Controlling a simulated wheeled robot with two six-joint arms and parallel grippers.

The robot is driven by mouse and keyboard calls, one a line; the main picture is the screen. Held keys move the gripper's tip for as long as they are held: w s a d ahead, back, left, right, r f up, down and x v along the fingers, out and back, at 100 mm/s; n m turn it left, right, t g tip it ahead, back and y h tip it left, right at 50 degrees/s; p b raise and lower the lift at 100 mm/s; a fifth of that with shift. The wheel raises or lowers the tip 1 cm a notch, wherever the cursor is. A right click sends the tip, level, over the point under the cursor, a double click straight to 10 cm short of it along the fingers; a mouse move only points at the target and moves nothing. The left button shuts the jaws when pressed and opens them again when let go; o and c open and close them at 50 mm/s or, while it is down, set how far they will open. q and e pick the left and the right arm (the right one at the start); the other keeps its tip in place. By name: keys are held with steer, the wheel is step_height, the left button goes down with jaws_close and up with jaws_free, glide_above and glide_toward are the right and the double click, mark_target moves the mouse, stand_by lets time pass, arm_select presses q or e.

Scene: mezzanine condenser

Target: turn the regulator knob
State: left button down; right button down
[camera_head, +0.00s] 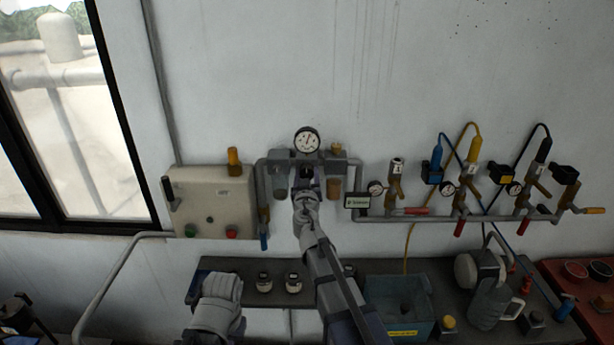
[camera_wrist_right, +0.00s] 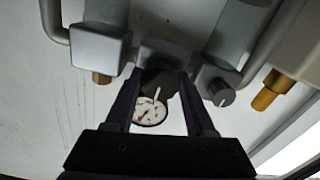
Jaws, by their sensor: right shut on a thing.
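The regulator knob (camera_wrist_right: 160,82) is a black round knob under the gauge on the regulator, seen between my fingers in the right wrist view. My right gripper (camera_wrist_right: 160,76) is shut on this knob, one dark finger on each side. In the head view my right gripper (camera_head: 306,186) reaches up to the regulator below the round white pressure gauge (camera_head: 307,140), and it hides most of the knob. The gauge also shows behind the knob in the right wrist view (camera_wrist_right: 147,113). The jaws of my left gripper do not show.
A beige control box (camera_head: 212,200) is on the wall at left. A manifold pipe (camera_head: 440,217) with valves, small gauges and hoses runs right. Below, a dark shelf (camera_head: 250,268) bears small jars, a blue-grey bin (camera_head: 425,285) and a grey pump-like device (camera_head: 488,270).

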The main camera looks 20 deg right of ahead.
steer(key=shift+c, duration=1.3)
jaws_free()
steer(key=shift+s, duration=0.15)
steer(key=v, duration=0.7)
steer(key=shift+s, duration=0.3)
steer(key=shift+a, duration=0.15)
